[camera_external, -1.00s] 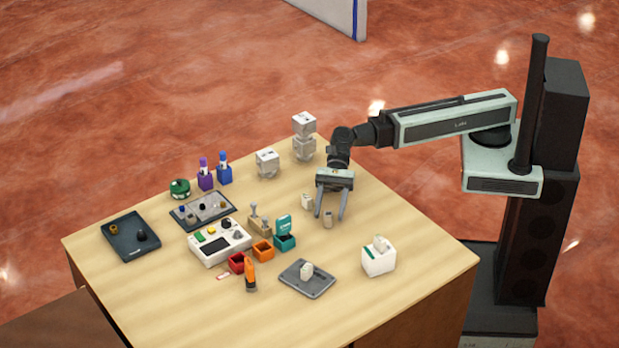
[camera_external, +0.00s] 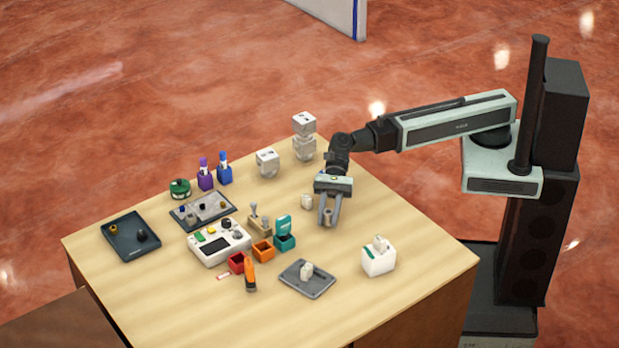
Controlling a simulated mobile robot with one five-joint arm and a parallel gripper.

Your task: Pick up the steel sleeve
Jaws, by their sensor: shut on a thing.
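The steel sleeve (camera_external: 328,218) is a small grey-brown cylinder standing upright on the wooden table, right of the teal box. My gripper (camera_external: 329,215) points down over it and is shut on it, with one finger on each side. The fingers hide part of the sleeve. I cannot tell whether its bottom touches the table.
A small cream part (camera_external: 306,201) stands close to the left of my gripper. A teal box (camera_external: 285,242), a grey tray (camera_external: 318,291) and a white box (camera_external: 378,263) are nearby.

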